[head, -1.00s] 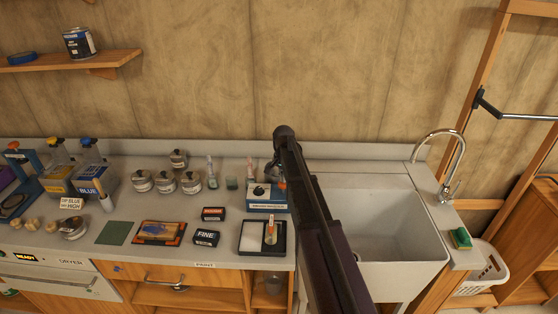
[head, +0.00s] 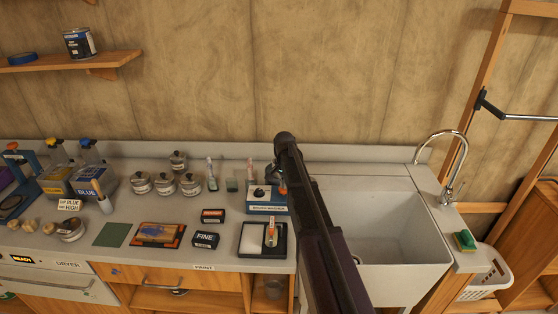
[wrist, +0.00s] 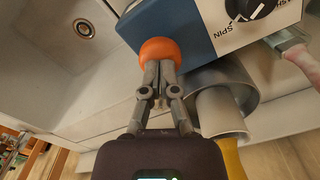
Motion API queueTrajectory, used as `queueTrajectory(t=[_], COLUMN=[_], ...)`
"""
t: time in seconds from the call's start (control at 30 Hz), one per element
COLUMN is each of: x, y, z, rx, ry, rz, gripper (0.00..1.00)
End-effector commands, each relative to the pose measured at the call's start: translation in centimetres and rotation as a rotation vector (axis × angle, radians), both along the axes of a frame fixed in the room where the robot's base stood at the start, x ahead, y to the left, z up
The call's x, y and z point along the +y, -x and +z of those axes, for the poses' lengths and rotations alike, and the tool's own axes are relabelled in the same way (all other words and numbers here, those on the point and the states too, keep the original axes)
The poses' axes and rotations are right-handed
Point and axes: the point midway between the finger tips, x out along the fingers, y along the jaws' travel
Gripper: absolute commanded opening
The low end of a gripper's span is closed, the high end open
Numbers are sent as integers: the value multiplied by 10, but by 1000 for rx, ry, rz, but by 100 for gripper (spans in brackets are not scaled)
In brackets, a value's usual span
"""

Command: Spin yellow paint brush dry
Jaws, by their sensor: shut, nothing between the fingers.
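The blue-and-white brush washer (head: 266,208) stands on the counter just left of the sink. In the wrist view its dial (wrist: 250,8) and the word SPIN show at the top. My gripper (wrist: 160,70) is shut and empty, its tips at the washer's orange knob (wrist: 160,50); they look to be touching it. Beside it is a grey cylinder (wrist: 240,82) with a pale round part (wrist: 217,112) inside. A yellow piece (wrist: 230,155), perhaps the yellow brush's handle, shows below that. In the head view my arm hides most of the gripper.
The white sink (head: 395,230) lies right of the washer. A black tray (head: 244,250) holding a brush (head: 271,233) sits in front of it. Jars (head: 165,184), small boxes (head: 205,240) and a green sheet (head: 113,234) stand or lie to the left. Another brush (wrist: 290,52) shows in the wrist view.

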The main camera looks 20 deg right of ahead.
Motion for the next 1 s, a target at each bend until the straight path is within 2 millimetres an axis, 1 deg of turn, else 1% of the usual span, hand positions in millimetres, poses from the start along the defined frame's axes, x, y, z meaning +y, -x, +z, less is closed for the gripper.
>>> queueTrajectory(t=[0.03, 0.27, 0.47, 1.0], x=[0, 0, 0, 0], y=[0, 0, 0, 0], z=[-5, -14, -8, 21], rx=[0, 0, 0, 0], ry=[0, 0, 0, 0], rz=[0, 0, 0, 0], gripper=[0, 0, 0, 0])
